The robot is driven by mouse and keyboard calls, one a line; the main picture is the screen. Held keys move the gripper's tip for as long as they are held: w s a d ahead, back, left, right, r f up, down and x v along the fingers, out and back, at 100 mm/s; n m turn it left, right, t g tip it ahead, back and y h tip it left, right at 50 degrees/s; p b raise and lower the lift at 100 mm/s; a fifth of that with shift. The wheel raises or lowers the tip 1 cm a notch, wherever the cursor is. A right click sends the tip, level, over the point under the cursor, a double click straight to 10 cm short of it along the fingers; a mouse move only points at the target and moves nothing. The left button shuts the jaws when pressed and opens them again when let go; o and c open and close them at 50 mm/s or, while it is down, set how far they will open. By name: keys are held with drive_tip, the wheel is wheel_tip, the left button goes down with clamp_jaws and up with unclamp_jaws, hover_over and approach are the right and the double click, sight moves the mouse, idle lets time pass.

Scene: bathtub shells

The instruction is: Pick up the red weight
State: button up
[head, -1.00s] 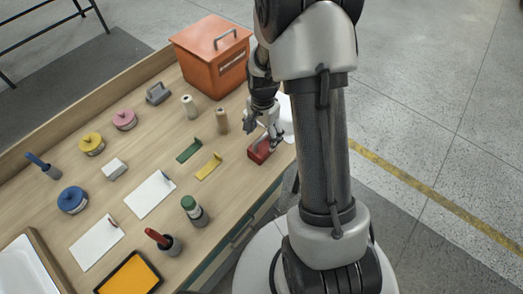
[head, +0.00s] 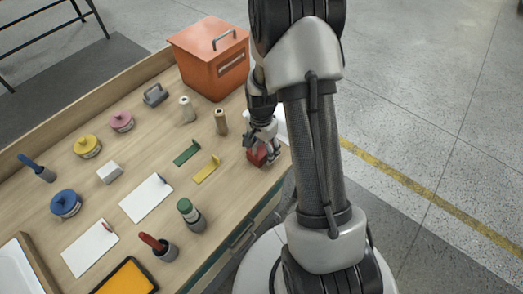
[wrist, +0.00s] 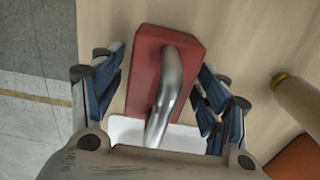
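The red weight (head: 257,157) is a red block near the table's front right edge. The wrist view shows its red top (wrist: 150,65) and a curved metal handle (wrist: 170,85). My gripper (head: 262,145) is low over it, pointing down and hiding part of it in the head view. In the wrist view, my gripper (wrist: 162,85) has its blue-padded fingers apart, one on each side of the block and handle. A gap shows by the left finger; the right finger is close to the block's edge, and I cannot tell if it touches.
An orange box (head: 208,65) with a handle stands behind. A white item (wrist: 125,130) is beside the weight. Several other items cover the table's left.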

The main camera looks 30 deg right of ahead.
clamp_jaws()
idle(0.7)
drive_tip(key=shift+w+r, duration=0.1)
